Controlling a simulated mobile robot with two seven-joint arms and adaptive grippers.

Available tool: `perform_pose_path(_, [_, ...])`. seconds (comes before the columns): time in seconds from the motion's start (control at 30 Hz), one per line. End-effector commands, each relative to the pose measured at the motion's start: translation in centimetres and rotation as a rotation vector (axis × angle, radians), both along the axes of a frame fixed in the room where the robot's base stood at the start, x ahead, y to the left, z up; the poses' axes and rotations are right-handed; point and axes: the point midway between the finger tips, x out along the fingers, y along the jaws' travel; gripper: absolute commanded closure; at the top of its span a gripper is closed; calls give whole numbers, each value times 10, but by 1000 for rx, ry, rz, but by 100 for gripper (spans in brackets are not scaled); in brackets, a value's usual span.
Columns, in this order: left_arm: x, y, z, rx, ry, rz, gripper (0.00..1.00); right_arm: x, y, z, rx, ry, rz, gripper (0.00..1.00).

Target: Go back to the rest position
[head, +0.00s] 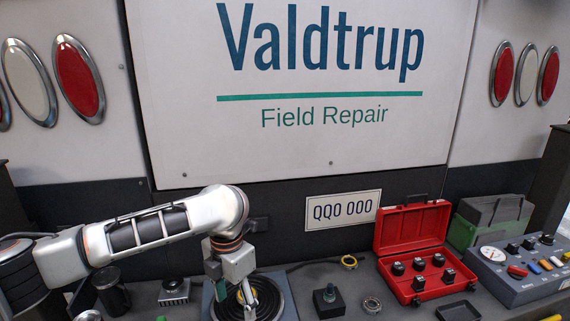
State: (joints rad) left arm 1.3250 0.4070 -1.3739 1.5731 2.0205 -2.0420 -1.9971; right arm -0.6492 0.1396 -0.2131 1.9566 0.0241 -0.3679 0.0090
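My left arm reaches in from the left, and my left gripper (235,295) points down over a round black ribbed plate (284,292) on the bench. Its fingers look apart. A small yellow part (242,295) shows at the fingers; I cannot tell whether it is between them or behind them. The gripper hides much of the round plate. My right gripper is not in view.
An open red case (412,228) with several dark parts stands right of centre, beside a control box (520,268) and a green container (462,232).

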Motion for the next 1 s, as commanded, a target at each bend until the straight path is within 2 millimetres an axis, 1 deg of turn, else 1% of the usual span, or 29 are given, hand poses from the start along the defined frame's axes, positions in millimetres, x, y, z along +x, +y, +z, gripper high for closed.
perform_pose_path(0.03, [0,0,0,0,0,0,41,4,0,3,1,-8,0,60])
perform_pose_path(0.1, [-8,-16,-17,-48,9,68,41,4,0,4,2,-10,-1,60])
perform_pose_path(0.23, [-17,-40,-39,-129,18,196,41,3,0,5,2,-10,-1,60])
perform_pose_path(0.37, [-29,-67,-61,-223,39,350,41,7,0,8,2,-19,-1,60])
perform_pose_path(0.47, [-39,-91,-80,-313,68,503,41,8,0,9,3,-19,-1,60])
perform_pose_path(0.6, [-53,-125,-104,-463,137,781,41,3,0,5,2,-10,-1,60])
perform_pose_path(0.7, [-59,-143,-118,-568,196,996,41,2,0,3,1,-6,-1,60])
perform_pose_path(0.83, [-65,-156,-133,-696,284,1281,41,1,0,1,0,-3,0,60])
perform_pose_path(0.93, [-67,-156,-146,-786,354,1503,41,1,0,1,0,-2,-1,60])
perform_pose_path(1.0, [-69,-151,-155,-846,402,1659,41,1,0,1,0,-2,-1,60])
